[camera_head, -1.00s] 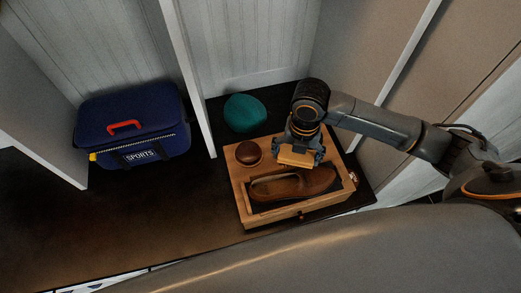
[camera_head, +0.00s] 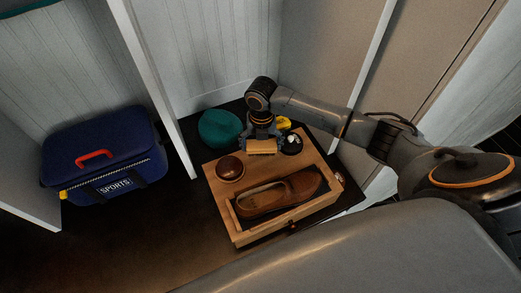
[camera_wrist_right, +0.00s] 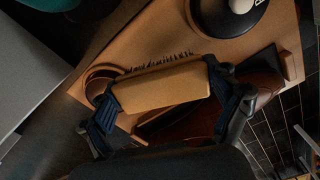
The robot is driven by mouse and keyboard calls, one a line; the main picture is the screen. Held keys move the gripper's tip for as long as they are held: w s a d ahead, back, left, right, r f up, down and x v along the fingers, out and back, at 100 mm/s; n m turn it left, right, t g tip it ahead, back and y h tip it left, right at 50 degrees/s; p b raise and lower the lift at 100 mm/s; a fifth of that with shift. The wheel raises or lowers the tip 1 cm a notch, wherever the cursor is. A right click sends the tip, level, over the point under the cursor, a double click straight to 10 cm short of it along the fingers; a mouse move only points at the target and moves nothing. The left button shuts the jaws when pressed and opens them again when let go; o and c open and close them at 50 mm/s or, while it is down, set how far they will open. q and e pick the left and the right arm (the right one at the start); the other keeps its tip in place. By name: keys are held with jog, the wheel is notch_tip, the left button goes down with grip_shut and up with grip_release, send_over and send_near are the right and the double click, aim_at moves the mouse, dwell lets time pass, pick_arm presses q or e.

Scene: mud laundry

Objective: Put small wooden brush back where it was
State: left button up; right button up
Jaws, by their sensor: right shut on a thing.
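The small wooden brush (camera_head: 262,148) is a light tan block held in my right gripper (camera_head: 262,141), above the back part of the wooden shoe-care box (camera_head: 231,219). In the right wrist view the brush (camera_wrist_right: 160,88) lies crosswise between the two dark fingers, with its bristles along the far side. A brown leather shoe (camera_head: 278,194) lies in the recess at the front of the box. A round brown item (camera_head: 230,168) sits on the box's left. My left gripper is not in view.
A dark round item with a white top (camera_head: 291,144) stands at the box's back right, beside a yellow thing (camera_head: 283,123). A teal rounded object (camera_head: 219,128) lies behind the box. A blue sports bag (camera_head: 103,158) stands left, past a white divider (camera_head: 155,85).

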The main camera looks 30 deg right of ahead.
aim_at(260, 150)
jog(key=shift+w+f, duration=0.4)
jog(key=shift+f, duration=0.1)
jog(key=shift+d+f, duration=0.1)
jog(key=shift+f, duration=1.45)
jog(key=shift+f, duration=0.1)
jog(key=o, duration=0.8)
jog(key=shift+c, duration=0.2)
notch_tip(260, 150, up, 12)
jog(key=shift+r, duration=0.15)
